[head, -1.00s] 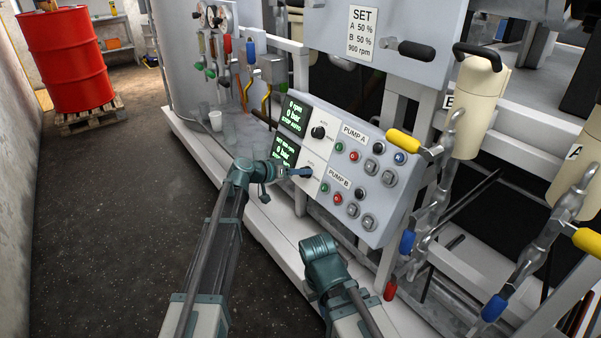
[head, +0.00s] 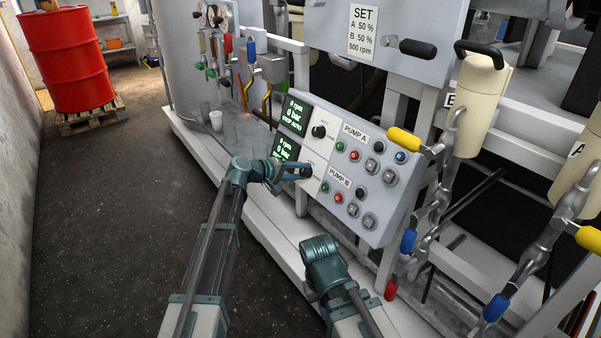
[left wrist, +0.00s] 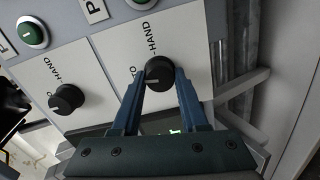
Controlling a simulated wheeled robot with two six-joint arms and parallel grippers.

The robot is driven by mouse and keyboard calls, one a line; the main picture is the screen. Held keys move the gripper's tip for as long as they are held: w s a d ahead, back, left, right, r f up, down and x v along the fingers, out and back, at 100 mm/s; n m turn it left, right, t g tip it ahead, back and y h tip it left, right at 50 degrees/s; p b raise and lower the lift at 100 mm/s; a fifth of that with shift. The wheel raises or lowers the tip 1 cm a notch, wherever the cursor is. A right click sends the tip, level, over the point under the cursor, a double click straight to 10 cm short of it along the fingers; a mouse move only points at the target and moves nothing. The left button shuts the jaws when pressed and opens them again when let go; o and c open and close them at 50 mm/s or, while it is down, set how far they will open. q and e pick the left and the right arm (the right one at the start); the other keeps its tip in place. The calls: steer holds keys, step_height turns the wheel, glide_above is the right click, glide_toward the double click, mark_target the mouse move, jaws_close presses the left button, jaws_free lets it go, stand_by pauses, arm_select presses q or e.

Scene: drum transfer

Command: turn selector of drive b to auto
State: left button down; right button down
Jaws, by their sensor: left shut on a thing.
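The black selector knob of drive B (head: 305,172) is on the white plate beside the PUMP B label. In the left wrist view this knob (left wrist: 160,73) sits between the blue fingers of my left gripper (left wrist: 161,84), which is shut on it. Its white mark points to the picture's left, towards the partly hidden label ending in O; the HAND label is above. My left gripper (head: 293,171) reaches the panel from the left in the head view. My right arm shows at the bottom, but its gripper is out of view.
The pump A selector knob (head: 319,132) is just above, and also shows in the left wrist view (left wrist: 67,99). Several buttons sit right of the knobs on the panel (head: 385,225). Green displays (head: 291,118) are at its left.

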arm_select(q)
steer(key=shift+n, duration=1)
steer(key=shift+c, duration=2.2)
jaws_free()
steer(key=p+v, duration=0.5)
steer(key=v, duration=0.9)
steer(key=shift+f, duration=0.2)
steer(key=shift+w+a, duration=0.1)
